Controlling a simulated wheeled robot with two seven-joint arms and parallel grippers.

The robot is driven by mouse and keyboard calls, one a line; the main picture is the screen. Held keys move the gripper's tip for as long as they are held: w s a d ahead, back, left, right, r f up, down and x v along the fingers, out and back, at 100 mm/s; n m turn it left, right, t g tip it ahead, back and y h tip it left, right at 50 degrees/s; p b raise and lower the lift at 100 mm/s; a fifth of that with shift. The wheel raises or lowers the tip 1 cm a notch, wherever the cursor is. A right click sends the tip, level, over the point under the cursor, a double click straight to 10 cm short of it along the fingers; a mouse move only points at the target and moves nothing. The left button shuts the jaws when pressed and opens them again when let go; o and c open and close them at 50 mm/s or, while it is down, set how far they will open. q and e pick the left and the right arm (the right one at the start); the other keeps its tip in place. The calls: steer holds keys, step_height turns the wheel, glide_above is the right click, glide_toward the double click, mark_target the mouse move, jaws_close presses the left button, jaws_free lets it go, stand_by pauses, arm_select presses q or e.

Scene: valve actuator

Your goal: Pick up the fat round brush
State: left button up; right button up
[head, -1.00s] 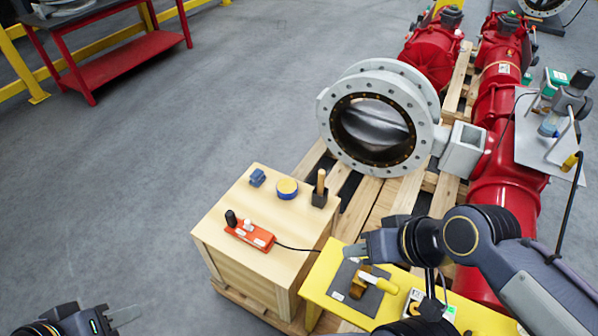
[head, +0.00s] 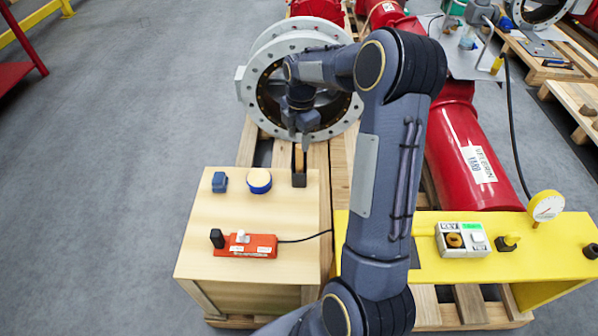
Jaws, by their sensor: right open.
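A wooden handle (head: 299,160) stands upright in a small black holder (head: 299,180) at the back right corner of a light wooden crate-like stand (head: 215,275). It looks like the brush; its bristle end is hidden in the holder. My right gripper (head: 298,142) points down just above the handle's top, with its jaws open. It partly covers the handle's top, and I cannot tell whether the fingers are around it or only above it. My left gripper is out of view.
A large grey flanged valve (head: 252,95) stands behind. A yellow bench (head: 545,262) with a gauge (head: 545,206) is at right.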

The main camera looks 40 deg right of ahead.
mark_target(299, 157)
steer(key=shift+n+g, duration=0.3)
steer(key=shift+n, duration=0.6)
steer(key=f, duration=0.2)
steer(key=w+d+f, duration=0.1)
steer(key=f, duration=0.3)
steer(key=shift+w+d+b, duration=0.15)
steer(key=shift+d+b, duration=0.1)
steer(key=shift+b, duration=0.05)
steer(key=f, duration=0.5)
steer(key=shift+w+d+f+b, duration=0.2)
steer(key=shift+w+b, duration=0.1)
jaws_close()
steer(key=shift+r, duration=0.1)
